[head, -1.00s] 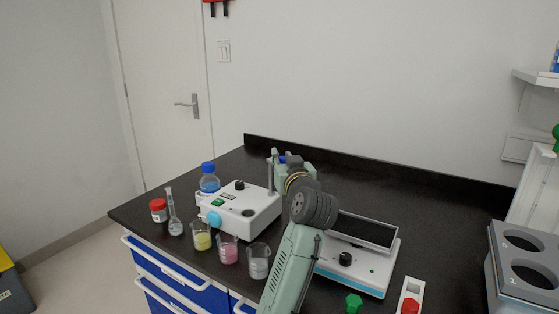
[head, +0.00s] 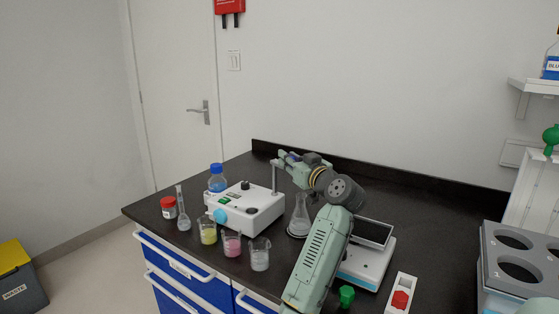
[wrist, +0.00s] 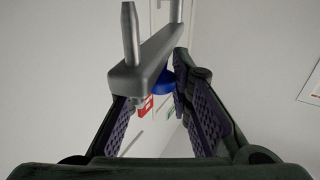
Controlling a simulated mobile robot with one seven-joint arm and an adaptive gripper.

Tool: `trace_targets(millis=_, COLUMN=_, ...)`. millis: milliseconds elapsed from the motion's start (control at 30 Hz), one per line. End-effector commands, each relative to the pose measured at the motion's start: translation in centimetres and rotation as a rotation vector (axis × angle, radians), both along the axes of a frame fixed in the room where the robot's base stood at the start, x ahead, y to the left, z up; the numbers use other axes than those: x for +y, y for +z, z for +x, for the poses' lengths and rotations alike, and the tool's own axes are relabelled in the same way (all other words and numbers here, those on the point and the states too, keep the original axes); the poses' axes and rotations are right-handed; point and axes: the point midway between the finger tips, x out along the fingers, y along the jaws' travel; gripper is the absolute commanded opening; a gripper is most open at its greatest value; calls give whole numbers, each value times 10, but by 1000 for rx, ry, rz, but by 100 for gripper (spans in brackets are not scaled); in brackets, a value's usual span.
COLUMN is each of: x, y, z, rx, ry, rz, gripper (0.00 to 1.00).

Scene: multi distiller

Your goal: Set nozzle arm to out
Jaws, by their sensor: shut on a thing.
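The nozzle arm (wrist: 150,62) is a grey metal bar with upright pins, running diagonally between my gripper's fingers in the wrist view. My gripper (wrist: 160,112) is shut on this bar, with a purple pad on each side. In the head view my gripper (head: 284,158) is at the top of a thin grey post (head: 274,178). The bar itself is mostly hidden in the head view. A clear conical flask (head: 300,217) stands right of the device.
Several beakers, including a yellow one (head: 208,231) and a pink one (head: 231,243), stand in front of the device. A blue-capped bottle (head: 217,180) is behind it. A balance (head: 362,262) is right of my arm. The back of the counter is clear.

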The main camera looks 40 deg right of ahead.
Motion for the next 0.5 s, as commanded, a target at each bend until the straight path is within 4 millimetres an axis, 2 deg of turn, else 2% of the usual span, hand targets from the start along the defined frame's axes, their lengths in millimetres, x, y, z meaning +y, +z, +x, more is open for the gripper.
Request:
trace_targets(millis=333, x=-1, y=-1, z=0, rx=1, ry=1, rz=1, gripper=0)
trace_targets(millis=367, x=-1, y=-1, z=0, rx=1, ry=1, rz=1, gripper=20)
trace_targets(millis=500, x=-1, y=-1, z=0, rx=0, ry=0, rz=1, gripper=30)
